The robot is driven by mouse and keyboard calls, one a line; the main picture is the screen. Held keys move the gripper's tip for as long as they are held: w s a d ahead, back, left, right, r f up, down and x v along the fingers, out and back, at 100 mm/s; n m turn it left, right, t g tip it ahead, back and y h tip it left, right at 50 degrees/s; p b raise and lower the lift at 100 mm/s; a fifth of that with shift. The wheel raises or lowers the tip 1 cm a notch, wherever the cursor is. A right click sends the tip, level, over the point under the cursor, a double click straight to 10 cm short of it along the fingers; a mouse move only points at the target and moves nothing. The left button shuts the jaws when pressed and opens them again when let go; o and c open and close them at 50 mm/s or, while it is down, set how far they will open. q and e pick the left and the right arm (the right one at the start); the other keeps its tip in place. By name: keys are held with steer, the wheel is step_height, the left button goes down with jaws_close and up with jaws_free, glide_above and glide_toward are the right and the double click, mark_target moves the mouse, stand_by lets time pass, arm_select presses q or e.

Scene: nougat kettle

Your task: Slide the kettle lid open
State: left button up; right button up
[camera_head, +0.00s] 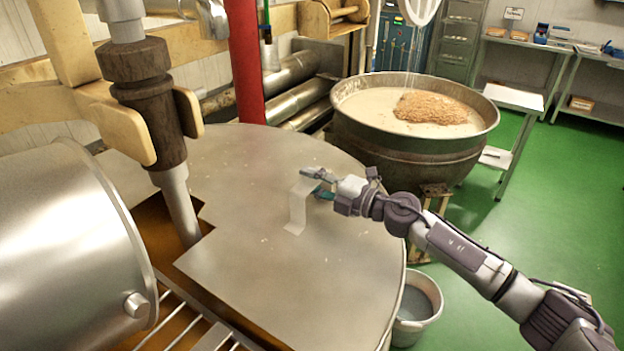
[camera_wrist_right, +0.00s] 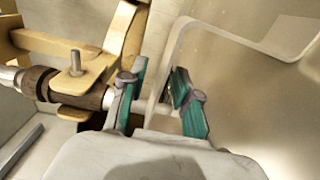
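The kettle lid (camera_head: 270,280) is a large flat metal plate covering most of the kettle top in the head view. A bent metal strip handle (camera_head: 297,212) stands up from it near the middle. The left part of the kettle is uncovered, showing a brown interior and a grate (camera_head: 180,325). My right gripper (camera_head: 316,181) is at the top of the handle. In the wrist view its teal-padded fingers (camera_wrist_right: 160,100) are apart, with part of the pale handle (camera_wrist_right: 178,45) between or just behind them. Firm contact cannot be told. My left gripper is not in view.
A wooden-collared stirrer shaft (camera_head: 178,205) passes down at the lid's cut-out edge. A steel drum (camera_head: 65,240) lies at the left. A red post (camera_head: 246,60) stands behind. A second kettle (camera_head: 410,150) and a bucket (camera_head: 418,310) are on the right, with green floor beyond.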

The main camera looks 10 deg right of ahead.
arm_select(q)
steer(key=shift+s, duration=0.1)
arm_select(e)
steer(key=shift+c, duration=0.3)
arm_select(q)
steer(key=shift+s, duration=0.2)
arm_select(e)
jaws_close()
